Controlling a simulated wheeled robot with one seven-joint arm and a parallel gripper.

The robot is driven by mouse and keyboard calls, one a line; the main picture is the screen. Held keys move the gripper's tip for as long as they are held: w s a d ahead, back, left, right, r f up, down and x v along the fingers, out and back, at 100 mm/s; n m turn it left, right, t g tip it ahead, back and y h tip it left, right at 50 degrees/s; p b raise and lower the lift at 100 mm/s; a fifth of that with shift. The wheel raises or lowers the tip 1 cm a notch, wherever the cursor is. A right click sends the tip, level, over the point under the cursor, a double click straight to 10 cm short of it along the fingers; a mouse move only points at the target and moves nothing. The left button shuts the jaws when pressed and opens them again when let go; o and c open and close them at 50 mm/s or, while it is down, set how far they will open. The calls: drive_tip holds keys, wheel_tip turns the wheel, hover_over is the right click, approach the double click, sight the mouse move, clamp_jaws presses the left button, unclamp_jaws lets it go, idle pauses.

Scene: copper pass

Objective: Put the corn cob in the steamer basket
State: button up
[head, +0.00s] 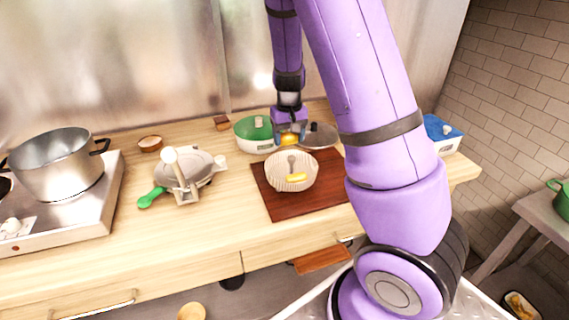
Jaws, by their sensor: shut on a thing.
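My gripper (290,133) points down behind the steamer basket and is shut on a small orange-yellow thing, which appears to be the corn cob (290,140). It is partly hidden by the fingers and too small to see in detail. The pale round steamer basket (272,178) stands on a dark red-brown board (272,206), in front of my gripper. A yellow elongated piece (296,178) and a grey spoon-like thing (291,161) show within the basket's outline. The held piece is beyond the basket's far rim, not over its middle.
A green cooker (243,133) and a dark round lid (322,132) stand close beside my gripper. A steel pot (57,170) stands on the stove. A blue box (444,139) stands right, behind my arm.

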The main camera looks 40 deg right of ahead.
sight(288, 137)
wheel_tip(288, 137, down, 8)
drive_tip(key=shift+f, duration=0.2)
idle(0.4)
drive_tip(key=o, duration=1)
drive_tip(key=shift+f, duration=0.15)
wheel_tip(288, 137, up, 12)
drive_tip(key=shift+f, duration=0.15)
drive_tip(key=shift+s+a+r, duration=0.1)
drive_tip(key=shift+a+r, duration=0.05)
drive_tip(key=shift+r, duration=0.35)
drive_tip(key=s+a+r+n+t, duration=0.1)
drive_tip(key=s+a+r, duration=0.3)
drive_tip(key=s+r, duration=0.3)
drive_tip(key=s+a+r+n+t, duration=0.1)
drive_tip(key=s+a+r+t, duration=0.1)
drive_tip(key=s+a+r, duration=0.2)
drive_tip(key=s+a+r+n+t, duration=0.1)
drive_tip(key=s+a+r, duration=0.3)
drive_tip(key=s+r, duration=0.6)
drive_tip(key=s+t, duration=0.1)
drive_tip(key=s, duration=0.4)
drive_tip(key=shift+s+a, duration=0.2)
drive_tip(key=shift+a, duration=0.2)
